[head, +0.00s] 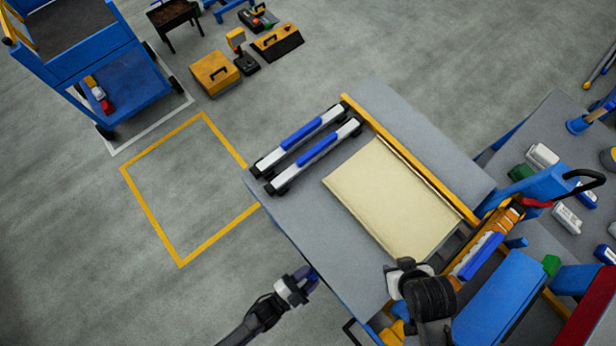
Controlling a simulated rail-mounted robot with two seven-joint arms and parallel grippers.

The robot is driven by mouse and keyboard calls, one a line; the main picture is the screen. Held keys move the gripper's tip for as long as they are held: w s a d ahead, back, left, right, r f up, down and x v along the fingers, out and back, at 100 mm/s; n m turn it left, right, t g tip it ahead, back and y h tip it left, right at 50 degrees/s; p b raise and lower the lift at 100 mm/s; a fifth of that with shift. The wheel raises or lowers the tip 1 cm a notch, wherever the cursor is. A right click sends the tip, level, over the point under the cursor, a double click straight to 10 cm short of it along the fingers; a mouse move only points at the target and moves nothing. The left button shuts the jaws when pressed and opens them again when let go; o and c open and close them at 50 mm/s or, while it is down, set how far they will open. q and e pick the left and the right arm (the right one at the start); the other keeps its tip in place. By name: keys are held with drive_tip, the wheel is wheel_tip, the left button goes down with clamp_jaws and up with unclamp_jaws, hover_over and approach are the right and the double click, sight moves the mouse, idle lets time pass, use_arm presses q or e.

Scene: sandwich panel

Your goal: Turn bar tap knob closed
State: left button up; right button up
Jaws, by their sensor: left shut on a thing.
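My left gripper (307,279) reaches in from the lower left to the near left edge of the grey worktable (285,215). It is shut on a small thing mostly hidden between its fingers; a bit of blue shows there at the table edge. I cannot make out the tap knob's shape or how far it is turned. Two white bars with blue grips, a far one (300,134) and a near one (315,157), lie side by side on the table. My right gripper (397,271) is dark and foreshortened above the table's near right part; its fingers are unclear.
A cream panel (390,200) lies on the table against a yellow rail (410,160). Blue and orange tools (480,255) crowd the right. The yellow-marked floor square (185,190) is empty.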

use_arm(q)
drive_tip(key=n, duration=0.5)
use_arm(e)
drive_tip(key=shift+d+f, duration=0.1)
drive_tip(key=shift+f, duration=0.05)
use_arm(q)
drive_tip(key=shift+n, duration=0.9)
drive_tip(key=o, duration=0.9)
drive_tip(key=b+v, duration=0.1)
drive_tip(key=v, duration=1.3)
use_arm(e)
drive_tip(key=shift+f, duration=0.45)
